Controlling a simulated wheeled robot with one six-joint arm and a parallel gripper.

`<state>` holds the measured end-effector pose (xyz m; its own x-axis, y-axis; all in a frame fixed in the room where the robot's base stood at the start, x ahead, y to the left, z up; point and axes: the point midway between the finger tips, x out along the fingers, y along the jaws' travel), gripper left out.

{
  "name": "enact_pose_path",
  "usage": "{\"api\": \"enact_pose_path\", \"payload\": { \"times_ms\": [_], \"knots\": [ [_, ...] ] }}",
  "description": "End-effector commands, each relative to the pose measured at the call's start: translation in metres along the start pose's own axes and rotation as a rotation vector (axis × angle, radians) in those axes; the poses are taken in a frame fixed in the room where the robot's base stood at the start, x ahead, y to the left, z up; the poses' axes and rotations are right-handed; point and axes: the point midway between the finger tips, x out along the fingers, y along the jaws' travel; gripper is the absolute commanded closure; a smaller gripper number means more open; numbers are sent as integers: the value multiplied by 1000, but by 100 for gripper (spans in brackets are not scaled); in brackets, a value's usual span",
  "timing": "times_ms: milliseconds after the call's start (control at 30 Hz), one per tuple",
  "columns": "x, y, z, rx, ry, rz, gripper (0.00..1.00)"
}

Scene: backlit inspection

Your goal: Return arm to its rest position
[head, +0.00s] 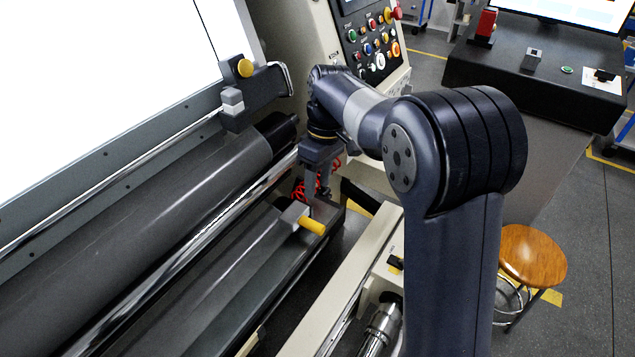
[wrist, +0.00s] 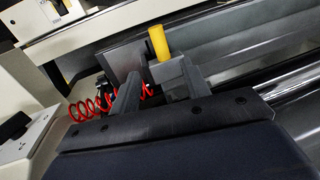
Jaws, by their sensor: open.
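My arm reaches in from the right of the head view and bends down over the machine. My gripper (head: 318,192) points down near the right end of the rollers. It also shows in the wrist view (wrist: 158,86), where its two dark fingers stand apart. A grey block with a yellow handle (head: 312,225) lies just below the fingertips. In the wrist view the yellow handle (wrist: 158,43) stands beyond the fingers. I cannot tell whether a finger touches the block. I see nothing held.
A red coiled cable (head: 300,194) hangs beside my gripper and shows in the wrist view (wrist: 92,108). A bracket with a yellow knob (head: 245,68), long rollers and a chrome rail (head: 190,235) are to the left. A button panel (head: 372,40) stands behind. A wooden stool (head: 532,255) stands right.

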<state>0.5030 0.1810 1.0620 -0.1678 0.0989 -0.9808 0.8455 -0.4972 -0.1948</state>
Motion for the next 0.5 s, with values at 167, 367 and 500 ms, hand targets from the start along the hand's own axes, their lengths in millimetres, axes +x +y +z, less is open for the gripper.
{"api": "enact_pose_path", "payload": {
  "times_ms": [167,367,500],
  "knots": [
    [5,0,0,0,-1,-1,56],
    [33,0,0,0,-4,-3,56],
    [61,-1,1,1,-4,-3,56]
  ]
}}
